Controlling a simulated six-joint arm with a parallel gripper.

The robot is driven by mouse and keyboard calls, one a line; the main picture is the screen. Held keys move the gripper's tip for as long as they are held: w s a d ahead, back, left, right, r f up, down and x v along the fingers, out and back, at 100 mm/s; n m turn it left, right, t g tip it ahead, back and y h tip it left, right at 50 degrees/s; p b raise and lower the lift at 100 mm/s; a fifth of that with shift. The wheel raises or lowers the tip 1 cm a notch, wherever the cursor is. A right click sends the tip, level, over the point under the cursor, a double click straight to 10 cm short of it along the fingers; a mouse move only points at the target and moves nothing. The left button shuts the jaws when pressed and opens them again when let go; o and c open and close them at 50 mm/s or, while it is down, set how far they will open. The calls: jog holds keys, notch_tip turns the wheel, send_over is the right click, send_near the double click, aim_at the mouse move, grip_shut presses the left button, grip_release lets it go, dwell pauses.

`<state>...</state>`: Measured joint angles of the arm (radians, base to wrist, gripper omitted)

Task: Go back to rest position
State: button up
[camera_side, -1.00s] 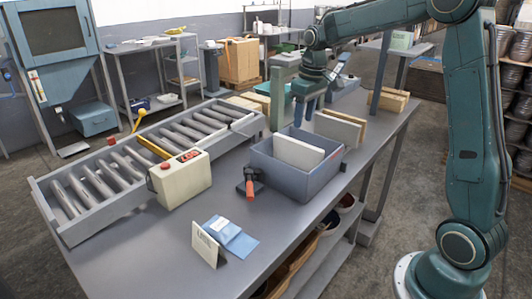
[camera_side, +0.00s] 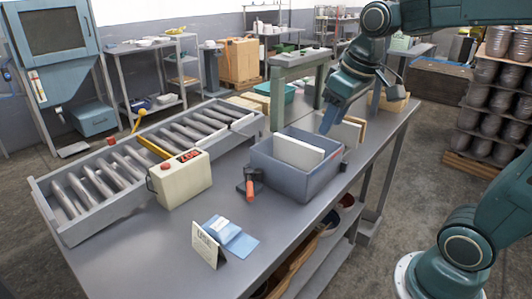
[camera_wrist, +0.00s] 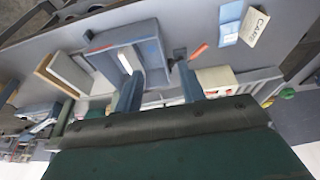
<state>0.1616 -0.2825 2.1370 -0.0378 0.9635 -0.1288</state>
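My gripper (camera_side: 328,120) is above the table's back right part, just behind and above the grey-blue bin (camera_side: 278,180), and is tilted. In the wrist view my gripper (camera_wrist: 158,82) shows two blue fingers spread apart with nothing held between them. A white panel (camera_side: 298,152) stands in the bin. Another panel (camera_side: 349,133) stands behind the bin, partly hidden by my gripper.
A roller conveyor (camera_side: 110,175) lies along the table's left side, with a cream control box (camera_side: 180,178) beside it. The front left tabletop is clear.

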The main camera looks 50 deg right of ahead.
jog(key=s+a+f+t, duration=0.1)
jog(key=s+a, duration=0.1)
jog(key=s, duration=0.4)
jog(key=s+a+f, duration=0.1)
jog(key=s+a, duration=0.1)
jog(key=s, duration=0.3)
jog(key=shift+s+f+t, duration=0.35)
jog(key=shift+t, duration=0.05)
